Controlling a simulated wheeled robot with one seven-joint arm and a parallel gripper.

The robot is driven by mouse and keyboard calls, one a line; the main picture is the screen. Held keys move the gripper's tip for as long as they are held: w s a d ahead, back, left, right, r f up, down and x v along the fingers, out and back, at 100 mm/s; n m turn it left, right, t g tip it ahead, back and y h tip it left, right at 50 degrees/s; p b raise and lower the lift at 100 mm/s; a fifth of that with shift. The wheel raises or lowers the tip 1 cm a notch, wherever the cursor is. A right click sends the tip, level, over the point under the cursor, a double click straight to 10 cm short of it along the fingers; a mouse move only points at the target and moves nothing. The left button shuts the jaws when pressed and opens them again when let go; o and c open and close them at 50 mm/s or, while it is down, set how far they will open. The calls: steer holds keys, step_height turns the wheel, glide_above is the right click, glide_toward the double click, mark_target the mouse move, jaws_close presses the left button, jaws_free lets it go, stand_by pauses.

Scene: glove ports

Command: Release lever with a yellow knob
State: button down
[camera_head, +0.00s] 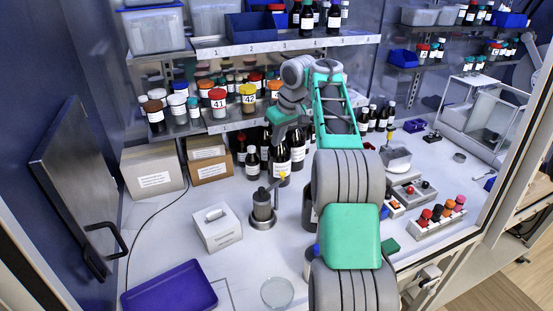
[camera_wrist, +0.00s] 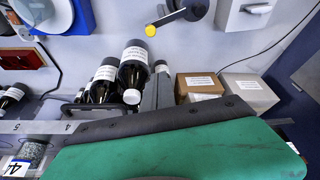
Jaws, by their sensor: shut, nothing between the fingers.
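The lever is a grey upright cylinder on a round base (camera_head: 262,212), standing on the white bench. Its short arm ends in a yellow knob (camera_head: 283,175), at the upper right of the cylinder. In the wrist view the yellow knob (camera_wrist: 150,30) and the grey lever arm (camera_wrist: 176,15) show at the top centre, apart from my gripper. My gripper (camera_head: 275,142) is shut and empty, in front of the lower shelf and beyond the lever. In the wrist view its dark fingers (camera_wrist: 158,82) point up in the picture, below the knob.
Dark bottles (camera_head: 298,150) stand close behind and right of the lever. The lower shelf (camera_head: 235,124) is close to my gripper. A blue tray (camera_head: 170,291) lies front left.

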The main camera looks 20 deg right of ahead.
step_height(320, 180, down, 10)
steer(key=b, duration=0.5)
steer(key=shift+s+d+f+b, duration=0.15)
steer(key=shift+s+d+b, duration=0.1)
steer(key=shift+b, duration=0.15)
